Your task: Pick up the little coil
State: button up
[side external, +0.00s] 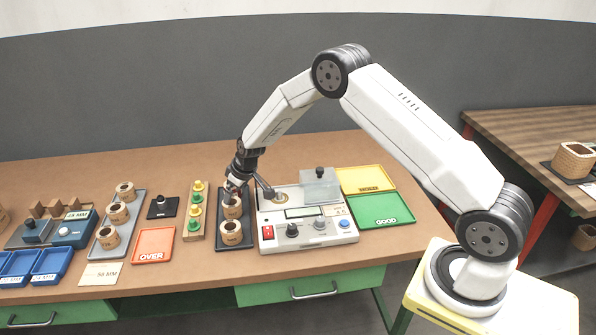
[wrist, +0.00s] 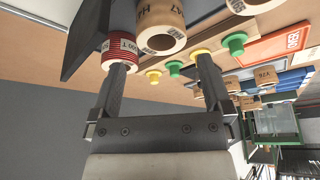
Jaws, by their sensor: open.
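A small red-wound coil (wrist: 119,50) with a pale label shows at the left in the wrist view, by the tip of my left-hand finger. Whether they touch I cannot tell. It looks smaller than the tan coil (wrist: 161,28) beside it. In the side view, my gripper (side external: 236,188) is low over the far end of a dark tray (side external: 250,240) and largely hides the red coil. Two tan coils, one in the middle (side external: 232,208) and one at the near end (side external: 231,233), stand on that tray. My gripper (wrist: 162,63) is open, with nothing between its fingers.
A test instrument (side external: 305,218) stands close to the right of the tray. A wooden strip (side external: 194,225) with green and yellow pegs is close on the left. Farther left are an orange OVER tray (side external: 153,246) and a grey tray (side external: 104,255) with several coils.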

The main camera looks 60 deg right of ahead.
aim_at(232, 208)
jog(key=shift+x, duration=0.9)
jog(key=shift+f, duration=0.15)
jog(key=shift+x, duration=2.5)
jog(key=shift+s+a, duration=0.1)
jog(key=shift+s, duration=0.05)
jog(key=c, duration=1.1)
